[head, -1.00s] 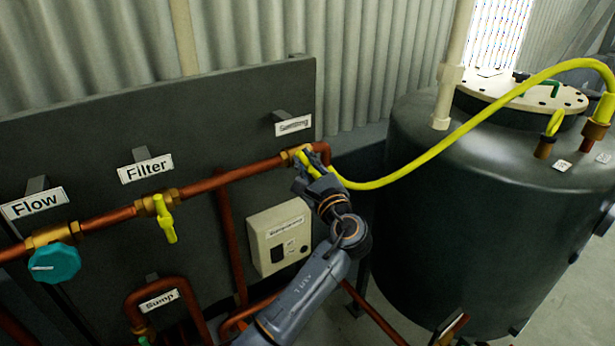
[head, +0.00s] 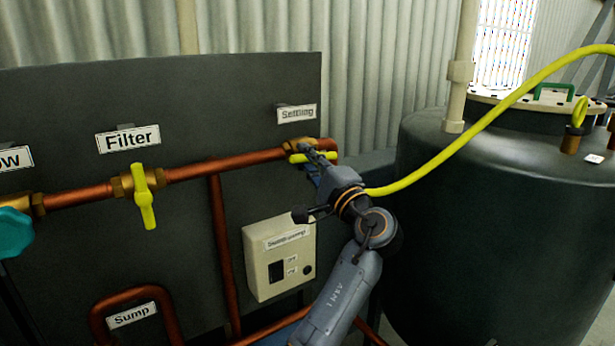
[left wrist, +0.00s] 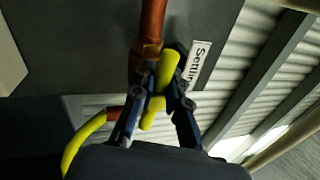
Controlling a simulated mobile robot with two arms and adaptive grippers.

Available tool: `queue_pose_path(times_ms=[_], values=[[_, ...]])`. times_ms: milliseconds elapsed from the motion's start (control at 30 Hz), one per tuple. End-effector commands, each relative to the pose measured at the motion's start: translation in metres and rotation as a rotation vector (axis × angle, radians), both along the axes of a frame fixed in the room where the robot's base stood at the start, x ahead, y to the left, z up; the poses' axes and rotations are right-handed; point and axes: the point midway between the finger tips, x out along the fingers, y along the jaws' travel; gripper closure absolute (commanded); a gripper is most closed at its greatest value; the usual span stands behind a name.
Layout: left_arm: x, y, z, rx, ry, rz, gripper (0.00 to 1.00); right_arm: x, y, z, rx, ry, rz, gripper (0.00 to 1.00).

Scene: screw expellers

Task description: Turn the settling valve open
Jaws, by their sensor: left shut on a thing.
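The settling valve's yellow handle (head: 298,158) is under the Settling sign (head: 297,113), on the right end of the copper pipe. In the head view it lies roughly level, close to the line of the pipe. My left gripper (head: 318,160) is shut on this handle and hides part of it. In the left wrist view the handle (left wrist: 169,68) shows between the two fingers of the gripper (left wrist: 160,105), with the brass valve body (left wrist: 147,52) just behind. My right gripper is not in view.
The Filter valve (head: 145,197) has a yellow handle hanging down. A yellow hose (head: 450,152) runs right over a dark tank (head: 480,220). The dark panel (head: 80,110) stands behind the pipes.

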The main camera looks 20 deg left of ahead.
Motion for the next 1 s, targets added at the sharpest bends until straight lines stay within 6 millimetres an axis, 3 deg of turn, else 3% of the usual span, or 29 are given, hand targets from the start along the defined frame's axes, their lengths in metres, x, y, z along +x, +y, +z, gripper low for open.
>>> queue_pose_path(times_ms=[33, 300, 833, 867, 900, 967, 1000], values=[[0.000, 0.000, -0.007, -0.017, -0.017, 0.001, 1.00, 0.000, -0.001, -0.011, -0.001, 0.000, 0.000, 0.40], [0.000, 0.000, -0.006, -0.075, -0.089, 0.001, 1.00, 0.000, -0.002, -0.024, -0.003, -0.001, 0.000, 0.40], [0.000, 0.000, -0.005, -0.089, -0.107, 0.001, 1.00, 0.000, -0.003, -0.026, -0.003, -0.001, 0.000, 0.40], [0.000, 0.000, -0.005, -0.089, -0.107, 0.001, 0.84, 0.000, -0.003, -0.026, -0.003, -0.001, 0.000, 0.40], [0.000, 0.000, -0.005, -0.090, -0.106, 0.002, 0.76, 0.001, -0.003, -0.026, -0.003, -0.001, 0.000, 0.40], [0.000, 0.000, -0.005, -0.089, -0.107, 0.001, 0.63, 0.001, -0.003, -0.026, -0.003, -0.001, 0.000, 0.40], [0.000, 0.000, -0.004, -0.089, -0.107, 0.001, 0.63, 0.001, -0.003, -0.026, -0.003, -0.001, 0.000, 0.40]])
